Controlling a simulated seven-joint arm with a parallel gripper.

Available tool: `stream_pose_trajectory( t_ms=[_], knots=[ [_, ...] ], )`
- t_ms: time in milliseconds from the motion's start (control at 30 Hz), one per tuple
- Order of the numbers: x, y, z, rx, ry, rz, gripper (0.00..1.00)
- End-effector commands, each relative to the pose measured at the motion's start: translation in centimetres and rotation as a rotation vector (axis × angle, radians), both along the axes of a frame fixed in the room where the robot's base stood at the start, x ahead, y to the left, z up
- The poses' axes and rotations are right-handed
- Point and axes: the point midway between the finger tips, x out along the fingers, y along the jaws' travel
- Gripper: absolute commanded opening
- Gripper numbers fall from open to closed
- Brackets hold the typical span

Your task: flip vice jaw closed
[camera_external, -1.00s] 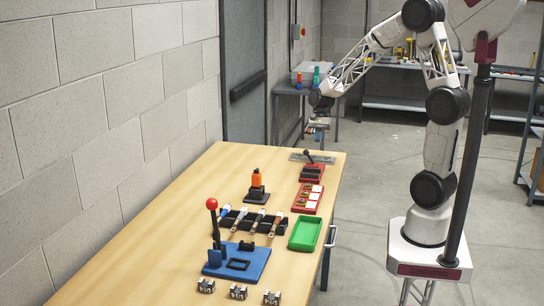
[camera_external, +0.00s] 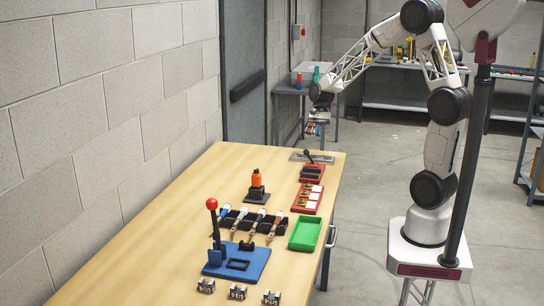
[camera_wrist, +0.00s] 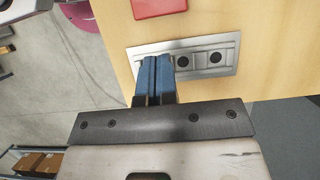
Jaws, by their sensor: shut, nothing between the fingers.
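A dark red block with dark bars on top (camera_external: 312,173), which looks like the vice, sits near the far right end of the workbench. My gripper (camera_external: 316,130) hangs in the air above the bench's far end, apart from everything. In the wrist view its blue fingers (camera_wrist: 155,72) are shut together with nothing between them. They overlap a grey plate with round sockets (camera_wrist: 212,56). Only part of a red surface (camera_wrist: 158,7) shows at the top edge there.
The wooden workbench (camera_external: 150,235) carries a red tray with white squares (camera_external: 307,198), a green tray (camera_external: 305,233), an orange-topped stand (camera_external: 257,187), a tool rack, and a blue base (camera_external: 238,262) with a red-knobbed lever. A block wall bounds the left.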

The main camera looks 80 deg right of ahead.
Motion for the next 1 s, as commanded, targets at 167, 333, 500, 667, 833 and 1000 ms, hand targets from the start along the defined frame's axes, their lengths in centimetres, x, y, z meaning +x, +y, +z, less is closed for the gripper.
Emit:
stream_pose_trajectory(
  t_ms=[167,333,500,667,833,1000],
  knots=[
    [0.0,0.0,0.0,0.000,0.000,0.000,0.00],
    [0.0,0.1,-0.1,0.000,0.001,0.000,0.00],
    [0.0,0.4,-0.8,0.001,0.002,0.001,0.00],
    [-0.1,0.9,-2.2,0.001,0.002,0.001,0.00],
    [-0.1,1.8,-4.3,0.002,0.002,0.002,0.00],
    [-0.1,2.8,-6.7,0.001,0.002,0.002,0.00]
  ],
)
